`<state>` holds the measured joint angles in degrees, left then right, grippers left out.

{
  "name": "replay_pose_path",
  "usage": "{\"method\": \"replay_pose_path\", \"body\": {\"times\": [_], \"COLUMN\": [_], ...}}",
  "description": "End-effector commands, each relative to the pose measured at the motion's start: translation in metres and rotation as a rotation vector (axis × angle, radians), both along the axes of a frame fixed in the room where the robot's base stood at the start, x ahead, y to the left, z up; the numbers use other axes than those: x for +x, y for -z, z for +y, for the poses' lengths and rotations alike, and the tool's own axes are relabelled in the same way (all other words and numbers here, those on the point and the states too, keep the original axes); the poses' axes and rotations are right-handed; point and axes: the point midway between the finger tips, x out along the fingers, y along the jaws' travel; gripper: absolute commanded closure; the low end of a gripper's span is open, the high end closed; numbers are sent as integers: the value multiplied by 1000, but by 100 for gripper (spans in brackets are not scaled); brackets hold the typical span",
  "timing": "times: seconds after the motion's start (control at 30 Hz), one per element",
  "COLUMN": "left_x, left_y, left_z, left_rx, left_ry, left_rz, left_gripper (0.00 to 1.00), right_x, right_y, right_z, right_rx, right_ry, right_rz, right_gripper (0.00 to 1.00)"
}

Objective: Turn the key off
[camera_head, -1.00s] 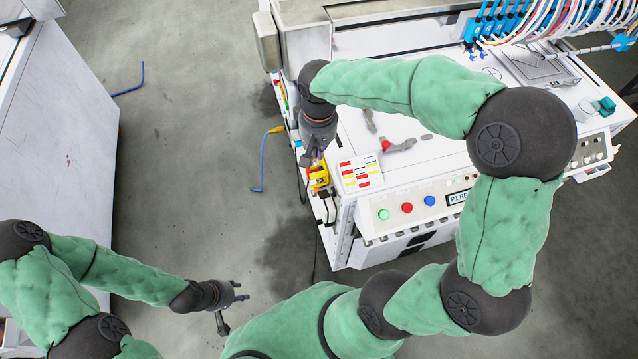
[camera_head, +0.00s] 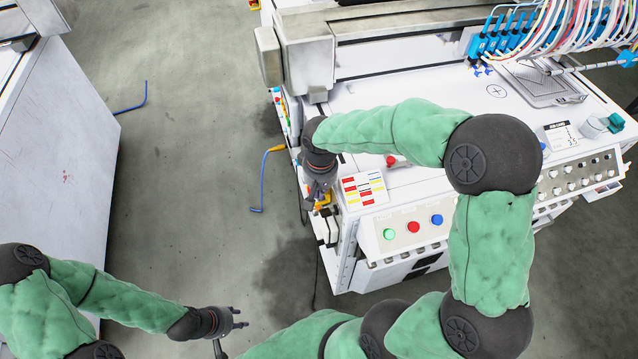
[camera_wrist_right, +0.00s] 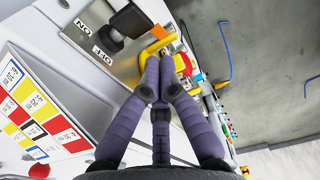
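A metal switch plate (camera_wrist_right: 118,62) with upside-down ON and OFF labels shows in the right wrist view. A black knob or lever (camera_wrist_right: 128,22) sits on it, nearest the labels. A yellow part (camera_wrist_right: 157,46) with an orange piece lies beside it; I cannot tell whether either is the key. In the head view a yellow part (camera_head: 324,200) shows at the machine's left front corner. My right gripper (camera_wrist_right: 161,60) has its fingertips drawn together at the yellow part; no held object is visible. It shows in the head view (camera_head: 316,198). My left gripper (camera_head: 242,318) is empty, low at left, fingers apart.
The white machine (camera_head: 440,185) has a front panel with green, red and blue buttons. A label sheet (camera_head: 364,189) with coloured blocks lies next to the switch corner. A white cabinet (camera_head: 55,150) stands left. Grey floor (camera_head: 200,190) between them is clear except blue rods.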

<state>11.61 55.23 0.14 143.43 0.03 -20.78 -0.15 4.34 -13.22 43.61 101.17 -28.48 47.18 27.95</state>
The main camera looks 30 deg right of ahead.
Motion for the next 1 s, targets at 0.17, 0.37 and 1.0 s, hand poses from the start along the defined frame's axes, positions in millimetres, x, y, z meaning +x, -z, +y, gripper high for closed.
{"method": "replay_pose_path", "body": {"times": [0.17,0.37,1.0], "left_x": [0,0,0], "left_y": [12,14,3], "left_z": [0,0,0], "left_rx": [0,0,0], "left_ry": [0,0,0], "left_rz": [0,0,0], "left_gripper": [62,62,62], "right_x": [-10,-14,-14], "right_y": [18,23,25], "right_z": [2,3,3], "right_rx": [0,1,10], "right_ry": [0,1,0], "right_rz": [-1,-2,45], "right_gripper": [100,100,100]}}
